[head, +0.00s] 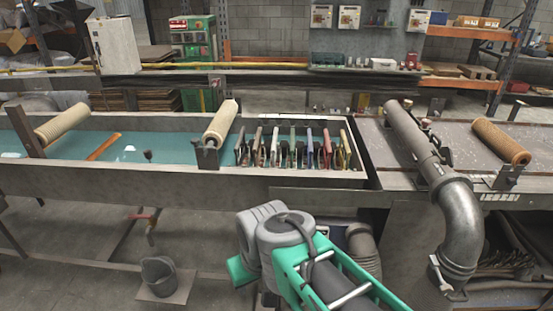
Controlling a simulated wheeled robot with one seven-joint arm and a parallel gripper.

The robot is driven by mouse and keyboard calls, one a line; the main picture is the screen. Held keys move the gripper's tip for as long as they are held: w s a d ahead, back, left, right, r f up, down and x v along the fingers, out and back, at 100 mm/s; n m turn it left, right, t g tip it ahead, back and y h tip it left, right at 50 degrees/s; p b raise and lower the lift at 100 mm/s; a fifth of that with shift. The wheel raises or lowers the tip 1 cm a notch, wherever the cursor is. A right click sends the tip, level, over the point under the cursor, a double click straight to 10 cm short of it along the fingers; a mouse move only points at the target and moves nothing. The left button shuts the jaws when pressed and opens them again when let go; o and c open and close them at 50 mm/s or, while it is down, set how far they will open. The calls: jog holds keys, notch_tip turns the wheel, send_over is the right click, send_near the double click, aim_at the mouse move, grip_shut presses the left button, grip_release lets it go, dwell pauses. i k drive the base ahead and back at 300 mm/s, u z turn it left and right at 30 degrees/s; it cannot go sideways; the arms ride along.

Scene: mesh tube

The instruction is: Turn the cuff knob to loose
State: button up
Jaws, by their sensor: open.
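A grey metal pipe (408,135) runs along the bench at right and bends down into an elbow (460,225). A collar (450,183) rings the pipe just above the bend. A small dark fitting (425,123) stands beside the upper pipe, and a clamp-like piece (437,262) sits by the elbow's lower end. I cannot tell which of these is the cuff knob, or its setting. My green and grey arm rises from the bottom centre, left of the elbow and apart from it. My gripper's fingers do not show.
A long trough (180,180) with teal liquid lies at left, with rollers and a row of coloured plates (290,147). A mesh roll (500,140) lies on the right bench. A ribbed hose (362,245) hangs behind my arm. A dark bucket (159,273) stands on the floor.

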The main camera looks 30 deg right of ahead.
aim_at(445, 289)
jog(key=z, duration=1.9)
jog(key=i, duration=0.2)
jog(key=u, duration=2.2)
jog(key=k, duration=1.45)
jog(key=z, duration=0.15)
